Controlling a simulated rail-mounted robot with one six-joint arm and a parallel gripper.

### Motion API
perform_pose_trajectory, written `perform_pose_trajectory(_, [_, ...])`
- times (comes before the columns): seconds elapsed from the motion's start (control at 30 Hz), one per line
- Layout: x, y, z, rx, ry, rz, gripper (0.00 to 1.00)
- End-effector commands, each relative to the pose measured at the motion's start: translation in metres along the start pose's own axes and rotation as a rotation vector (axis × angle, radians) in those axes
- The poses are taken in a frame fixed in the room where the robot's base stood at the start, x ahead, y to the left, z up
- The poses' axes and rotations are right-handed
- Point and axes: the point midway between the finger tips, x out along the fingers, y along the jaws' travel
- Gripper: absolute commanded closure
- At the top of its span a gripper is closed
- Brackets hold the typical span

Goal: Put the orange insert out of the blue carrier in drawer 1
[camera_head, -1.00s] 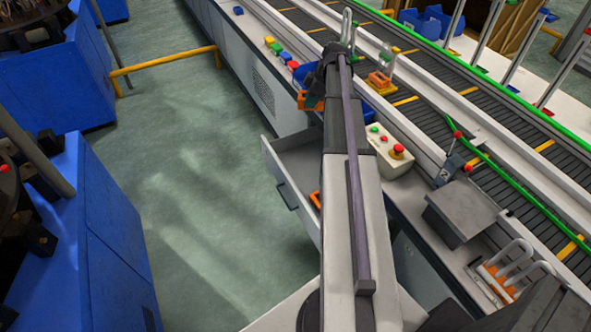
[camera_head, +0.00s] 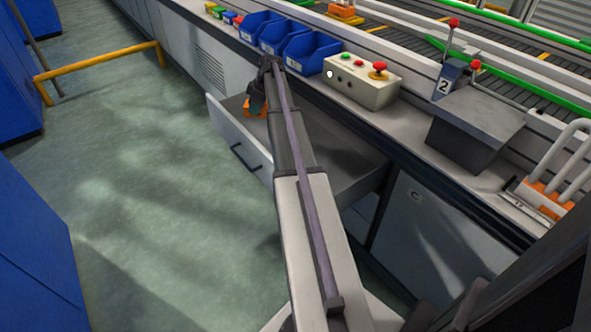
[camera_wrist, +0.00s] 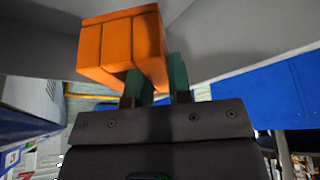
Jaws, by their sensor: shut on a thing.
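My gripper (camera_head: 257,96) is shut on an orange insert (camera_head: 256,106), a blocky piece with grooves. In the wrist view the insert (camera_wrist: 124,46) sits between the teal fingertips (camera_wrist: 160,84), sticking out to the left. An open drawer (camera_head: 240,143) with a white front and dark handle stands out from the counter. The gripper and insert are at the drawer's far left end, near the top of its side; I cannot tell how high above its floor. My arm hides part of the drawer's inside. Blue carriers (camera_head: 311,52) stand in a row on the counter behind.
A control box (camera_head: 362,82) with coloured buttons and a grey stand (camera_head: 475,122) are on the counter right of the carriers. A conveyor runs behind. A yellow rail (camera_head: 100,62) stands over the open floor at left.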

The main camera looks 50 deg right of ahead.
Motion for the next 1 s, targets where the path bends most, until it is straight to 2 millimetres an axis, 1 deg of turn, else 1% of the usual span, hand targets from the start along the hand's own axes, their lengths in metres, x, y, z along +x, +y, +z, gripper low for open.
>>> perform_pose_trajectory(0.03, [0.009, 0.002, 0.003, 0.003, 0.000, 0.001, 1.00])
perform_pose_trajectory(0.17, [0.007, 0.002, 0.002, 0.006, 0.000, 0.002, 1.00])
perform_pose_trajectory(0.23, [0.013, 0.002, 0.004, 0.005, 0.000, 0.002, 1.00])
perform_pose_trajectory(0.27, [0.019, 0.002, 0.007, 0.005, 0.001, 0.002, 1.00])
perform_pose_trajectory(0.4, [0.053, 0.002, 0.021, 0.005, 0.001, 0.002, 1.00])
perform_pose_trajectory(0.5, [0.068, 0.002, 0.027, 0.005, 0.001, 0.002, 1.00])
perform_pose_trajectory(0.63, [0.066, 0.002, 0.026, 0.005, 0.001, 0.002, 1.00])
perform_pose_trajectory(0.67, [0.069, 0.002, 0.027, 0.005, 0.001, 0.002, 1.00])
perform_pose_trajectory(0.8, [0.096, 0.002, 0.038, 0.005, 0.001, 0.002, 1.00])
perform_pose_trajectory(0.87, [0.103, 0.002, 0.042, 0.005, 0.001, 0.002, 1.00])
perform_pose_trajectory(1.0, [0.098, 0.002, 0.040, 0.005, 0.001, 0.002, 1.00])
